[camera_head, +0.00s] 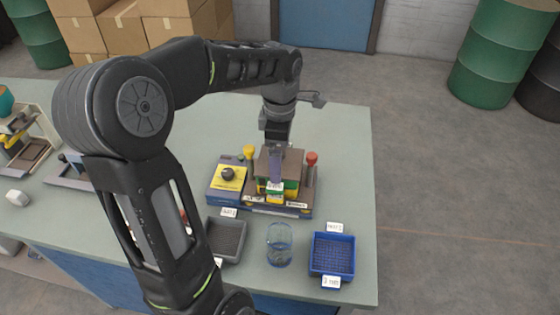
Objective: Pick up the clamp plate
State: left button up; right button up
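A brown flat plate (292,163), which looks like the clamp plate, lies on top of a stack of green and yellow layers in the fixture (262,207) at the middle of the table. Labels on its front are too small to read. My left gripper (275,178) points down at the plate from above, in front of part of it. The fingers overlap the plate in the picture. I cannot tell whether they are open or shut, or whether they touch it. My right gripper is not in view.
A red-topped post (311,160) and a yellow-topped post (249,153) flank the stack. A yellow box with a black knob (227,174) stands left. In front are a grey tray (240,246), a clear beaker (279,245) and a blue tray (316,262). The table's back is clear.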

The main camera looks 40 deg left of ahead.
pick_arm(q)
jog(key=shift+c, duration=0.4)
jog(key=c, duration=1.4)
jog(key=shift+r, duration=0.2)
notch_tip(320, 180, up, 10)
jog(key=shift+f, duration=0.15)
